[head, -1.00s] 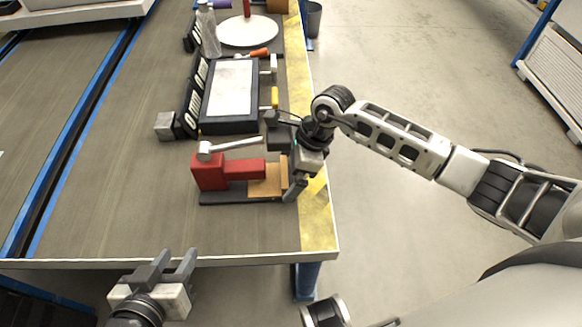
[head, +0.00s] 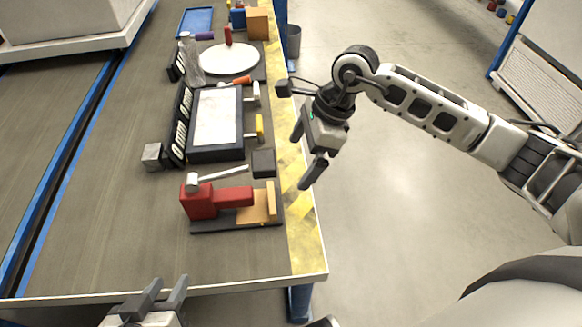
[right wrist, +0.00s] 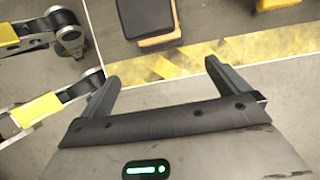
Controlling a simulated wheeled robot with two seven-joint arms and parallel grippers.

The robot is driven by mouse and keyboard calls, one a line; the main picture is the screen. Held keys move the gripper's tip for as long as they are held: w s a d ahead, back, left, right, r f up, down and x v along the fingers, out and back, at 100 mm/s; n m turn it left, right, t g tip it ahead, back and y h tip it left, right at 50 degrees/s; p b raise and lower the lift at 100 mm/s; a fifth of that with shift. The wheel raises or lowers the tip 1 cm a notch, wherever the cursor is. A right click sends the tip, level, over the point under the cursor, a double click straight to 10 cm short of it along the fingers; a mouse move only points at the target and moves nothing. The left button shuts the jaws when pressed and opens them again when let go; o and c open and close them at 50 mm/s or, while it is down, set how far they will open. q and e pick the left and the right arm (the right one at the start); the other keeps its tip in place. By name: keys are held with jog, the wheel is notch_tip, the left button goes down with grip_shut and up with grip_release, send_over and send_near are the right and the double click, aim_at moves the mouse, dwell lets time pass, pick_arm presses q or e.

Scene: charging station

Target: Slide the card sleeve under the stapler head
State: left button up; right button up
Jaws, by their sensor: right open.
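The red stapler (head: 198,203) stands on a dark base near the table's front right, its silver lever (head: 220,174) above. A tan piece that looks like the card sleeve (head: 254,212) lies on the base, its left end against the red head, with an upright tan tab at its right end. I cannot tell how far it reaches under the head. My right gripper (head: 305,158) is open and empty, right of the sleeve, past the striped edge; its fingers also show in the right wrist view (right wrist: 163,82). My left gripper (head: 170,288) is open and empty at the bottom.
A black block (head: 263,163) sits behind the stapler. Beyond it are a black tray with a white panel (head: 217,116), a grey cube (head: 152,155), a white disc (head: 229,59) and a clear bottle (head: 192,60). The table left of the stapler is clear.

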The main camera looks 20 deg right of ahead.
jog(key=shift+v, duration=0.95)
